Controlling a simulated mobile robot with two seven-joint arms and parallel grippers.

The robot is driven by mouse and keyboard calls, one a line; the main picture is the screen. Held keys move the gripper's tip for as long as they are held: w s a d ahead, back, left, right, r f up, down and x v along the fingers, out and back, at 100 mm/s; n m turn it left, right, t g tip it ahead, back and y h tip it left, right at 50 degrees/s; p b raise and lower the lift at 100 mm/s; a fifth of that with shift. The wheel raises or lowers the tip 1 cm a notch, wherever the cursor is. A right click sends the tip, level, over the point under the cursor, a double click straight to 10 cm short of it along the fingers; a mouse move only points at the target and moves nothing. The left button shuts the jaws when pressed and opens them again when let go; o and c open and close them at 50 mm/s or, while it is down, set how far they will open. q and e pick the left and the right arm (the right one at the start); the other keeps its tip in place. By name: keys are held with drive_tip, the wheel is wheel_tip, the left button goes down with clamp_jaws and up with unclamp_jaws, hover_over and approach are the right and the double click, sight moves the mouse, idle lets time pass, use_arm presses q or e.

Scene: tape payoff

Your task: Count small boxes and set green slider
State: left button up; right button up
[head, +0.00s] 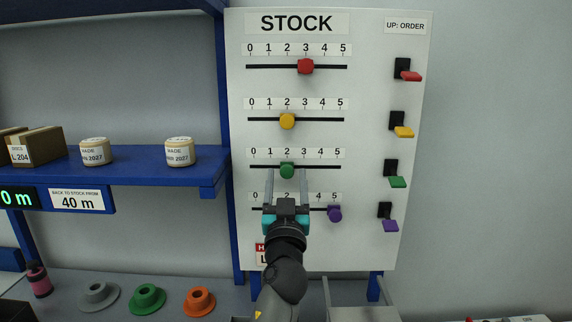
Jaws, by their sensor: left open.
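The green slider (287,171) sits at about the 2 mark on its 0-to-5 track on the white STOCK board (360,230). My left gripper (287,176) is open, its two fingers pointing up at the board, one on each side of the green knob. I cannot tell whether they touch it. Brown cardboard boxes (38,146) stand at the left end of the blue shelf (140,165), the front one labelled L 204; the leftmost is cut off by the picture edge.
The red slider (306,67) is at 3, the yellow slider (287,121) at 2, and the purple slider (334,214) near the right end. Coloured order levers, including a green one (397,182), line the board's right side. Two tape rolls (95,152) sit on the shelf.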

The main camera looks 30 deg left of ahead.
use_arm(q)
drive_tip(key=shift+w+a+r, duration=0.15)
drive_tip(key=shift+w, duration=0.15)
clamp_jaws()
idle(0.5)
drive_tip(key=shift+r, duration=0.1)
idle(0.8)
